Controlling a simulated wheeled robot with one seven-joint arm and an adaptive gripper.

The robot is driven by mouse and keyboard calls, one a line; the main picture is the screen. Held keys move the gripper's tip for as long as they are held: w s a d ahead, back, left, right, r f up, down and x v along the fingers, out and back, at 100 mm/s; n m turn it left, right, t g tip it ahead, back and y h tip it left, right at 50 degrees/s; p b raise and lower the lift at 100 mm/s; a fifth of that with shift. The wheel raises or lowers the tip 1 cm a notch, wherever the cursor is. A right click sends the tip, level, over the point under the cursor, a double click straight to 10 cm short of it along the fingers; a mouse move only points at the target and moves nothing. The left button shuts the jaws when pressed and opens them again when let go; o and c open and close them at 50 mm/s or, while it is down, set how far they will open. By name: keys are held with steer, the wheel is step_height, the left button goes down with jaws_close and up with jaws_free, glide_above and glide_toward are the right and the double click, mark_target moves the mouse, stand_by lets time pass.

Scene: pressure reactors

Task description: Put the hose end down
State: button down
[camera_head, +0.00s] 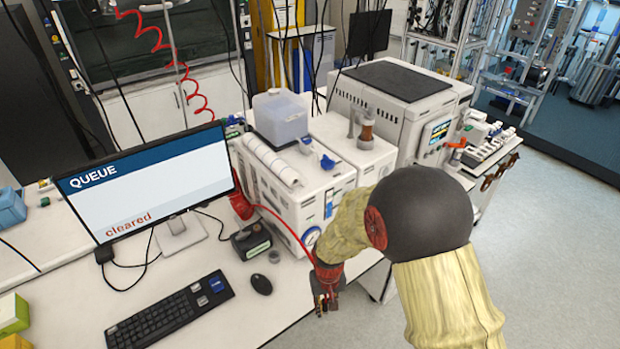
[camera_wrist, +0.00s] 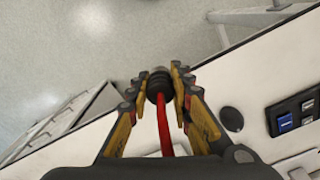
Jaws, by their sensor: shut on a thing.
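The hose is a thin red line (camera_head: 287,226) that runs from a red part (camera_head: 241,205) beside the white machine to my gripper. In the wrist view the red hose (camera_wrist: 163,125) ends in a dark ribbed hose end (camera_wrist: 158,86). My gripper (camera_wrist: 165,88) is shut on this hose end, with one yellow and black finger on each side of it. In the head view my gripper (camera_head: 326,303) points down by the front edge of the white bench (camera_head: 290,305). The hose end is too small to make out there. I cannot tell its height above the bench.
A monitor (camera_head: 150,182), keyboard (camera_head: 168,318), mouse (camera_head: 261,285) and small black box (camera_head: 251,240) stand on the bench to the left. The white machine (camera_head: 300,185) stands behind my gripper. Bare bench lies between mouse and gripper. Grey floor (camera_head: 560,260) is to the right.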

steer(key=w+d+f+m+b, duration=0.1)
steer(key=w+d+f+b, duration=0.2)
steer(key=d+f+b, duration=0.2)
steer(key=w+d+f+b, duration=0.3)
steer(key=d+f+b, duration=0.3)
steer(key=d+b, duration=0.3)
steer(key=shift+w+d+m, duration=0.15)
steer(key=shift+d+m, duration=0.1)
steer(key=shift+m, duration=0.15)
